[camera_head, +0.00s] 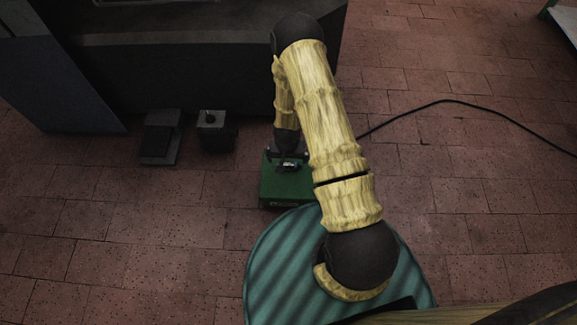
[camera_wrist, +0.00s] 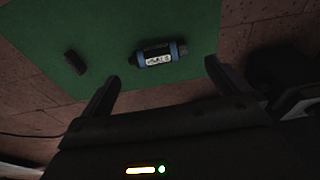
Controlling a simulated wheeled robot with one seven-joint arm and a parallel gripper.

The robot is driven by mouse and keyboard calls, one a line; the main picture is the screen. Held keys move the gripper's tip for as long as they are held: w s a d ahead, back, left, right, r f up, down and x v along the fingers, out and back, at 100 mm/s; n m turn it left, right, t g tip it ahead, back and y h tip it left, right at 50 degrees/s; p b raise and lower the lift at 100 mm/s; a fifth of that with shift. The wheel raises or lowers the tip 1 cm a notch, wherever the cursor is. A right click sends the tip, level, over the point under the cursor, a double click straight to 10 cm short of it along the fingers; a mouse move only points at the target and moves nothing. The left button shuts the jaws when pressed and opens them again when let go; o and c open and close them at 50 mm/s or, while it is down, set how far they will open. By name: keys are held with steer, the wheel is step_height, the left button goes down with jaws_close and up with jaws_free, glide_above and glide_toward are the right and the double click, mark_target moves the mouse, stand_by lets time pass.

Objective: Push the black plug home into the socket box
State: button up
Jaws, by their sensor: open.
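The green socket box (camera_head: 287,190) stands on the brick floor under my gripper; its green top (camera_wrist: 110,25) fills the upper part of the wrist view. A dark cylindrical piece with blue bands and a white label (camera_wrist: 158,54), apparently the black plug, shows over the green top. The labelled piece also shows small in the head view (camera_head: 288,165). A small dark block (camera_wrist: 75,62) is left of it. My gripper (camera_wrist: 162,84) is open and empty, its fingers apart below the labelled piece in the picture. It points down over the box in the head view (camera_head: 287,156). I cannot tell how deep the plug sits.
A black pedal-like unit (camera_head: 160,137) and a dark box with a knob (camera_head: 215,130) stand left of the green box. A large dark machine (camera_head: 200,70) is behind. A black cable (camera_head: 445,101) runs over the floor at right. The left foreground floor is clear.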

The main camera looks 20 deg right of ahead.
mark_target(287, 164)
steer(key=f+b, duration=0.2)
steer(key=f, duration=0.1)
steer(key=f+b, duration=0.2)
steer(key=shift+w+f, duration=0.1)
steer(key=shift+w, duration=0.3)
steer(key=shift+c, duration=0.4)
steer(key=c, duration=0.9)
